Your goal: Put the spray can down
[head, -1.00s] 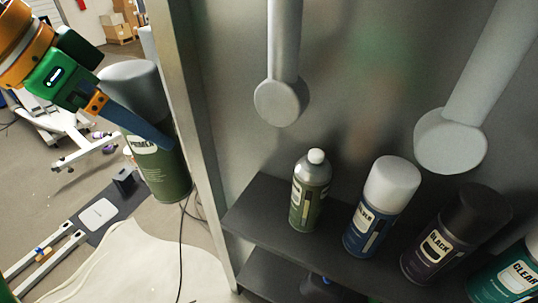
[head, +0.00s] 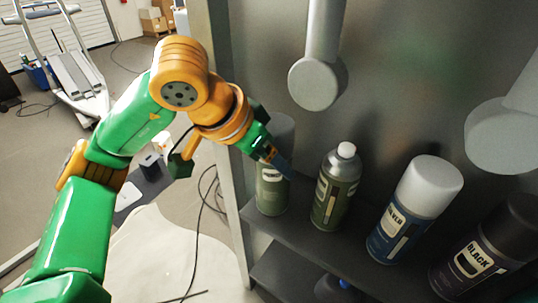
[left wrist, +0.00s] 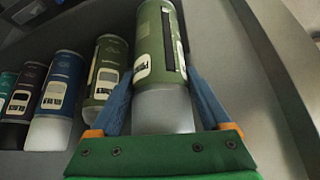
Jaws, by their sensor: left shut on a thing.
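The held spray can (head: 271,192) is green with a grey cap and stands upright over the left end of the dark shelf (head: 300,243). I cannot tell whether its base touches the shelf. My left gripper (head: 275,160) is shut on it; the arm hides part of the can. In the left wrist view the green body (left wrist: 158,45) and grey cap show between the blue fingers of my gripper (left wrist: 163,108). My right gripper is not in view.
Just right of the held can stands a green can with a small white cap (head: 336,188). A blue can with a white cap (head: 414,210) and a black-capped can (head: 480,255) follow. Grey rods with round ends (head: 318,83) hang above. A metal side edge (head: 222,130) is at left.

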